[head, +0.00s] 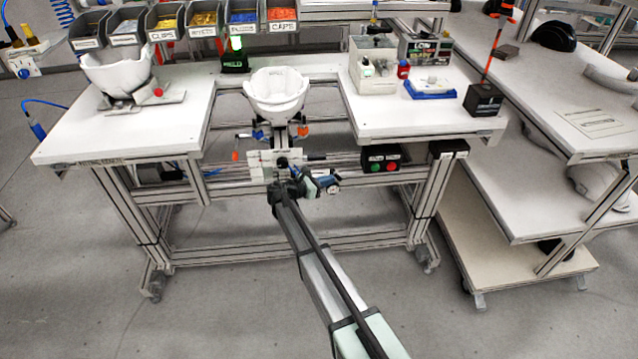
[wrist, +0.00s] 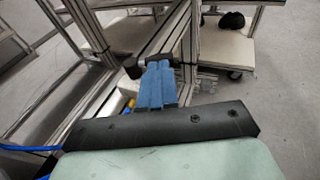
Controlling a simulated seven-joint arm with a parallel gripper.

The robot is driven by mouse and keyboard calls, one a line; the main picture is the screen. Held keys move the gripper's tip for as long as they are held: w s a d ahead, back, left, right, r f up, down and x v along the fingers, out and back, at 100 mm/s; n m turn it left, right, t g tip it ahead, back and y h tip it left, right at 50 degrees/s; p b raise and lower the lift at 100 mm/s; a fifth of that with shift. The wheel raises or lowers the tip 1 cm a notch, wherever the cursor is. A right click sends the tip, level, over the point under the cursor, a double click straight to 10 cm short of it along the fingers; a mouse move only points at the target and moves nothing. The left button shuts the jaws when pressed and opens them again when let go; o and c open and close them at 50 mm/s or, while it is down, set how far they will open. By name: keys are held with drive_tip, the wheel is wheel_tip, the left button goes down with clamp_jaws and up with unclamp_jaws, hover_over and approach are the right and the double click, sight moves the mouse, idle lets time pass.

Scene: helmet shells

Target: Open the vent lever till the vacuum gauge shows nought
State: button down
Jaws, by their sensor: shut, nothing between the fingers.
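A white helmet shell (head: 277,95) sits on its holder in the bench's middle gap. Below it is a pale panel (head: 262,165) with small dark fittings, partly hidden by my arm. I cannot clearly pick out the vent lever or read a vacuum gauge there. My gripper (head: 328,181) is below the bench top, just right of the panel, its blue fingers pointing right. In the wrist view my gripper (wrist: 157,75) has its blue fingers together, with nothing seen between them. A black part (wrist: 136,66) shows near the fingertips; I cannot tell whether they touch.
A box with green and red buttons (head: 381,158) hangs under the bench to the right of my gripper. A bench rail (head: 340,235) runs below. The floor in front is clear.

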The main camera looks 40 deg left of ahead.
sight(340, 179)
drive_tip(key=shift+w+d+f, duration=0.1)
drive_tip(key=shift+w+d, duration=0.05)
drive_tip(key=shift+w, duration=0.25)
drive_tip(key=shift+d+n+y, duration=0.3)
drive_tip(key=shift+n+y, duration=0.2)
drive_tip(key=shift+y, duration=0.2)
drive_tip(key=n+y, duration=0.1)
drive_tip(key=d+n+y, duration=0.1)
drive_tip(key=w+n+t+y, duration=0.1)
drive_tip(key=y, duration=0.1)
drive_tip(key=shift+d, duration=0.3)
drive_tip(key=n+y, duration=0.2)
drive_tip(key=y, duration=0.1)
drive_tip(key=w+n+y, duration=0.1)
drive_tip(key=shift+w+d+g, duration=0.1)
drive_tip(key=shift+d+g, duration=0.2)
drive_tip(key=shift+w, duration=0.45)
drive_tip(key=shift+s+d, duration=0.1)
drive_tip(key=d+v, duration=0.2)
drive_tip(key=v, duration=1.1)
drive_tip(key=shift+d, duration=0.4)
